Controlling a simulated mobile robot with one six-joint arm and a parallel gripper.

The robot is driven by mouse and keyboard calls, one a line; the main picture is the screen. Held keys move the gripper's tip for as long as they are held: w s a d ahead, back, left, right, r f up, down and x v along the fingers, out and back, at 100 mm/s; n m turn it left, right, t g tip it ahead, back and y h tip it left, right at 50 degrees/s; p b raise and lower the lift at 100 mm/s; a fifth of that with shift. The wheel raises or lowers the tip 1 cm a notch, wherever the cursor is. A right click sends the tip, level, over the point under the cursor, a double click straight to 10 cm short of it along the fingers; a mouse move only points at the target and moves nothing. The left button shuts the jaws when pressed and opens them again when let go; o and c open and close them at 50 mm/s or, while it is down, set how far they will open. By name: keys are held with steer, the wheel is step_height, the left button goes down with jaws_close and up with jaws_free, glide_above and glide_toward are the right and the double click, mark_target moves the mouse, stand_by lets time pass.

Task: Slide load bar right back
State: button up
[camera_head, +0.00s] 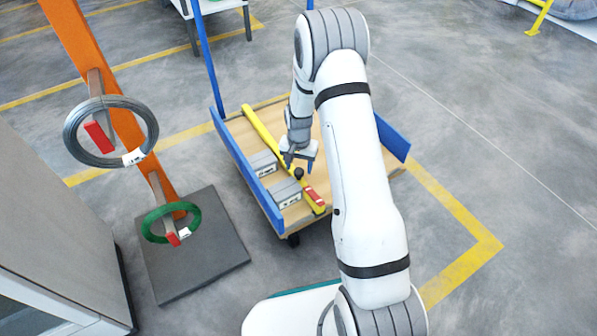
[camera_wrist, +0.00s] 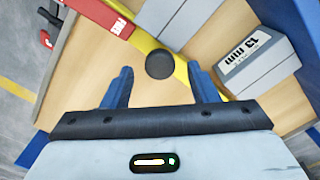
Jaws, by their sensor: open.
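The yellow load bar (camera_head: 272,135) lies across the wooden deck of a cart, with a red end piece (camera_head: 314,196) at its near end. A round black knob (camera_head: 299,173) stands on the bar and shows in the wrist view (camera_wrist: 160,64). My gripper (camera_head: 298,164) is above the bar, close to the knob. In the wrist view its two blue fingers (camera_wrist: 160,72) are spread, one to each side of the knob, not touching it. The bar (camera_wrist: 142,40) runs diagonally there, with its red part (camera_wrist: 98,15) at top left. The height gap to the knob is unclear.
Blue rails (camera_head: 247,170) (camera_head: 391,139) edge the cart deck (camera_head: 247,136). An orange post (camera_head: 120,105) with wire coils (camera_head: 70,142) (camera_head: 150,222) stands left.

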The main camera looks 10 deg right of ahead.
steer(key=shift+f, duration=0.95)
steer(key=shift+c, duration=0.2)
jaws_close()
